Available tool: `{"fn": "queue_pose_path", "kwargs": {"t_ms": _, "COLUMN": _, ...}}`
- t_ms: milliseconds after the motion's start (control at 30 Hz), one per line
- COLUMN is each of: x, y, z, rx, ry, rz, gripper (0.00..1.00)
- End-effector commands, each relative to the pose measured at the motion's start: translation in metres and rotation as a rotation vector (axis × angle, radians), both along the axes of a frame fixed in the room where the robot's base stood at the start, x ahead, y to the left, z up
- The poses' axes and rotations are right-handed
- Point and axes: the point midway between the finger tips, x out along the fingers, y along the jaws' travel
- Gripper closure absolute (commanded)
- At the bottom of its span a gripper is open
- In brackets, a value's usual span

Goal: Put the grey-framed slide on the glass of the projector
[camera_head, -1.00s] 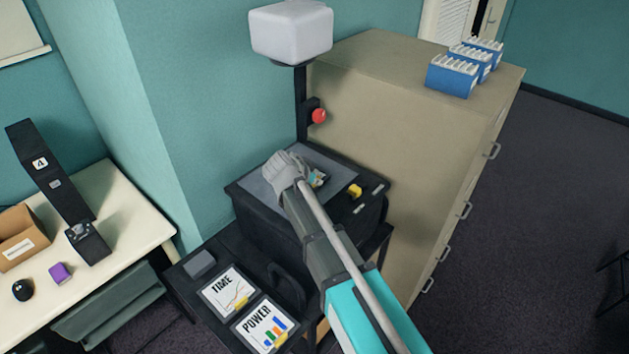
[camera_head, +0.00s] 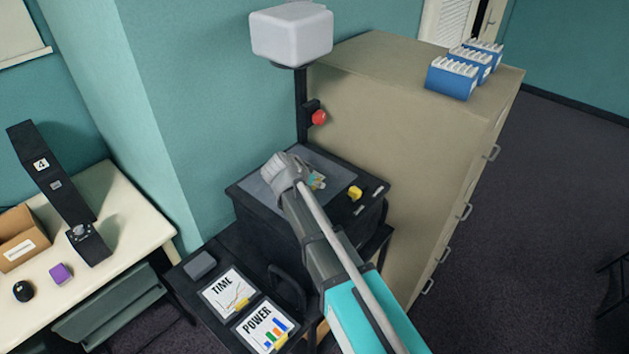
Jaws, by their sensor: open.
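The overhead projector stands on a black cart, with its grey glass (camera_head: 258,188) facing up and its white head (camera_head: 291,33) above on a dark post. My gripper (camera_head: 277,168) is over the glass, its fingers mostly seen from behind. It is open. A small patch of a coloured slide (camera_head: 317,181) shows on the glass just right of my gripper. My gripper and arm hide the rest of it, so its frame colour is unclear. Two slides, marked TIME (camera_head: 226,291) and POWER (camera_head: 262,326), lie on the cart's lower front part.
A red knob (camera_head: 319,118) sits on the post, and a yellow piece (camera_head: 355,193) is on the projector's right edge. A beige cabinet (camera_head: 410,130) stands close behind and right, with blue boxes (camera_head: 452,78) on top. A white table (camera_head: 137,222) is at left.

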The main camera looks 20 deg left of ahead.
Motion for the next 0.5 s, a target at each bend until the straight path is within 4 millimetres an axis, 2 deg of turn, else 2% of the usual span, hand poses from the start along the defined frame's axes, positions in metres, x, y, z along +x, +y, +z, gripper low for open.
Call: {"fn": "queue_pose_path", "kwargs": {"t_ms": 500, "x": -0.037, "y": 0.014, "z": 0.043, "rx": -0.001, "ry": 0.0, "rz": 0.001, "gripper": 0.52}}
